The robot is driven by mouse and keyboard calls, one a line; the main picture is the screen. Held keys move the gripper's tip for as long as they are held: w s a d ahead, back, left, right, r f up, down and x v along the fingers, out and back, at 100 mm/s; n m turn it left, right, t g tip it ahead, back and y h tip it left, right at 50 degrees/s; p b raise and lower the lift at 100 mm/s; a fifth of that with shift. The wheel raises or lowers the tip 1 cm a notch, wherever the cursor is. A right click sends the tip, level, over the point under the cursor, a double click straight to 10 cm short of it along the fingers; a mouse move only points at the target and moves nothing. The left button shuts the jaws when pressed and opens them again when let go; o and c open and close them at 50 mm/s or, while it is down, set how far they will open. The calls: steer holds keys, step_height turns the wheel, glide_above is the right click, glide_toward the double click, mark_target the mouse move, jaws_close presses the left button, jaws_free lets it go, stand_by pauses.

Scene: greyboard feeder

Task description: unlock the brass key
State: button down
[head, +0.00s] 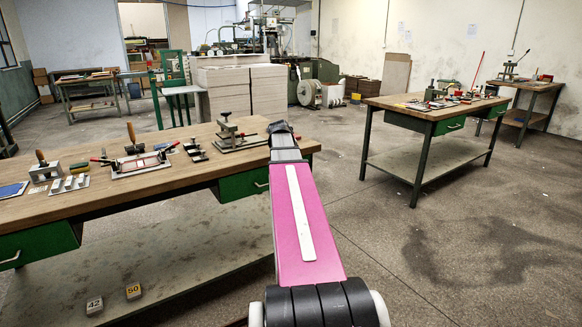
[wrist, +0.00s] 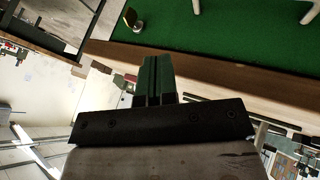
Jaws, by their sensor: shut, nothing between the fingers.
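In the wrist view, a small brass-yellow key (wrist: 130,16) stands out at a round metal lock (wrist: 138,28) on a green drawer front (wrist: 210,35). My gripper (wrist: 157,60) is shut and empty. Its dark fingers are apart from the key, which lies above and slightly left of them in the picture. In the head view, the workbench's right green drawer (head: 241,184) shows beside my arm, and its left drawer (head: 38,244) is at the lower left. The key cannot be made out there, and my fingers are hidden beyond the arm.
The wooden bench top (head: 92,190) holds several tools, including a press (head: 235,138). Its brown edge (wrist: 215,75) runs close to my fingers in the wrist view. Number blocks lie on the lower shelf (head: 190,262). Floor is free between this bench and the right one (head: 430,110).

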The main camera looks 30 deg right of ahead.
steer(key=shift+d+r, duration=0.1)
steer(key=shift+r, duration=0.2)
steer(key=w+d+f, duration=0.4)
steer(key=d+f, duration=0.4)
steer(key=shift+w+d, duration=0.2)
steer(key=shift+w, duration=0.05)
stand_by(0.3)
